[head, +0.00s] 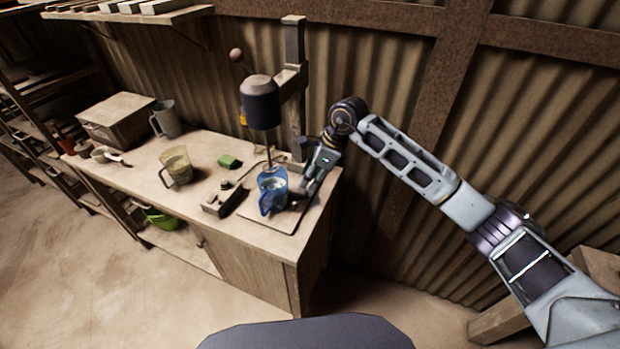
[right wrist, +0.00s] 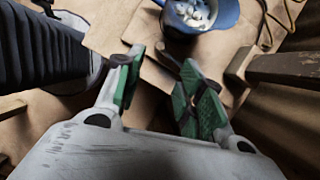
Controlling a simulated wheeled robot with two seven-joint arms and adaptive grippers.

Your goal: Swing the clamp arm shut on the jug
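A blue jug (head: 268,201) stands on a thin board (head: 283,224) at the right end of the bench, under the press's dark head and rod. In the right wrist view the jug (right wrist: 205,27) is at the top, with pale lumps inside. My right gripper (head: 305,192) is close to the right of the jug, pointing down. In the right wrist view its green-padded fingers (right wrist: 158,95) are apart, with no object clearly held between them. A dark bar (right wrist: 285,68) comes in from the right edge there; I cannot tell whether it is the clamp arm. My left gripper is not in view.
The press (head: 260,103) and its post (head: 293,85) rise behind the jug. A small dark-topped block (head: 222,199), green sponge (head: 229,161), clear jug (head: 177,166), grey jug (head: 166,119) and wooden box (head: 117,120) stand to the left. A corrugated wall closes the back.

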